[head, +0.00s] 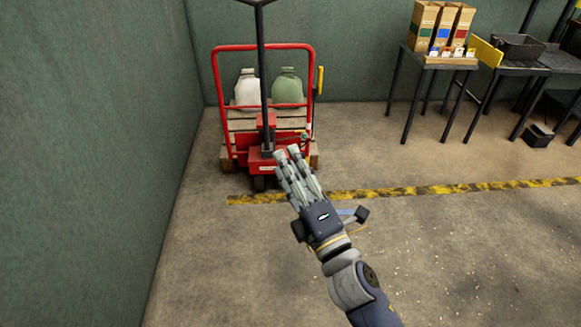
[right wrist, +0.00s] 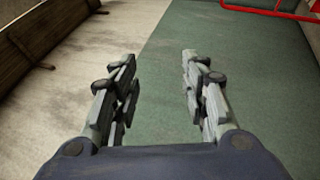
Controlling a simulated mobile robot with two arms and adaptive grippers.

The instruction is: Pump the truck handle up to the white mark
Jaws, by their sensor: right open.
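The red pallet truck (head: 268,160) stands near the back left of the room in the head view. Its black handle (head: 262,70) rises upright from the red pump base, and its top reaches the upper edge of the picture. I cannot make out a white mark on it. My right gripper (head: 286,153) is in front of the truck's lower front and looks apart from the handle. In the right wrist view its two fingers (right wrist: 160,75) are spread with nothing between them. My left gripper is not in view.
Behind the handle are a red frame (head: 215,80), a pallet with a white sack (head: 247,88) and a green sack (head: 288,87). A green wall (head: 90,120) borders the left. Tables with boxes (head: 440,62) stand at the back right.

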